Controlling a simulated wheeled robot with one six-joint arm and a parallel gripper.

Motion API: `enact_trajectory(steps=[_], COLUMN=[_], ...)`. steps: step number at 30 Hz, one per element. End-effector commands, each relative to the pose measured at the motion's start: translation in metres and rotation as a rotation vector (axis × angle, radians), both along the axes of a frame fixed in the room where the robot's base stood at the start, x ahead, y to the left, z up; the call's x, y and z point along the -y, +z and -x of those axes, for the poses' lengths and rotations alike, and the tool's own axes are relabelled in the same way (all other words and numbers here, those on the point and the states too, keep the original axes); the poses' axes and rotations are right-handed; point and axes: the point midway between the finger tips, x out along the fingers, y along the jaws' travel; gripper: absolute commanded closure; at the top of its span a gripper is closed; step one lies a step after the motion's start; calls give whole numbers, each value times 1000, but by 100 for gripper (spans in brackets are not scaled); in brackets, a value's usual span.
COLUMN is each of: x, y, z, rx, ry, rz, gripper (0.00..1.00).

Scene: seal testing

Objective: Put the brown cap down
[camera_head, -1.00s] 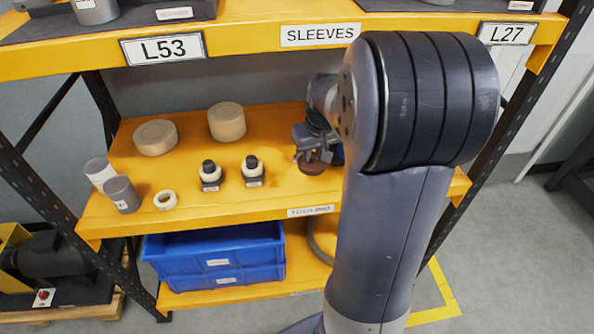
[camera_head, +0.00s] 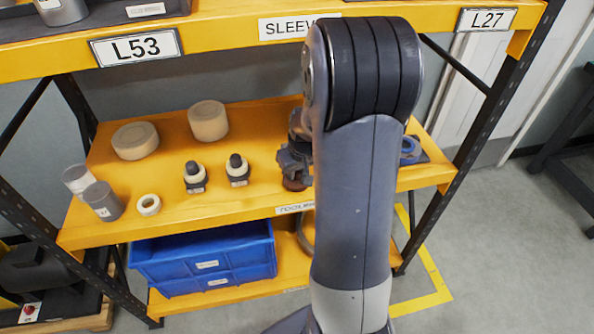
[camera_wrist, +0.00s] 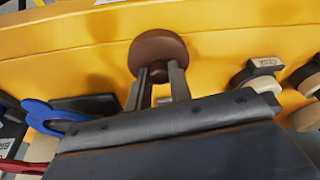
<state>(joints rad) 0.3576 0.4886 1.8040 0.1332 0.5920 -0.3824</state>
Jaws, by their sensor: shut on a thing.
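The brown cap (camera_wrist: 159,50) is a round, dark brown disc with a small stem. My gripper (camera_wrist: 158,84) is shut on that stem in the wrist view, with the disc beyond the fingertips. In the head view the brown cap (camera_head: 295,184) shows under my gripper (camera_head: 294,168), over the front part of the yellow shelf (camera_head: 250,195), right of two black-topped pieces. My arm hides part of the area around it. I cannot tell whether the cap touches the shelf.
A blue ring (camera_head: 409,147) lies right of my arm.

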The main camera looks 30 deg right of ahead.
Motion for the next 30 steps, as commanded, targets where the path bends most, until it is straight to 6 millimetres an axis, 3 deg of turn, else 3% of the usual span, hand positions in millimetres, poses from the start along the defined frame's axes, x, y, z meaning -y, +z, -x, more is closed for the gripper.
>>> enact_trajectory(steps=[7,8,15,24,30], x=[0,0,0,0,0], y=[-4,-3,-3,0,22], z=[0,0,0,0,5], rx=[0,0,0,0,4], ry=[0,0,0,0,0], rz=[0,0,0,0,1], gripper=[100,78,59,58,58])
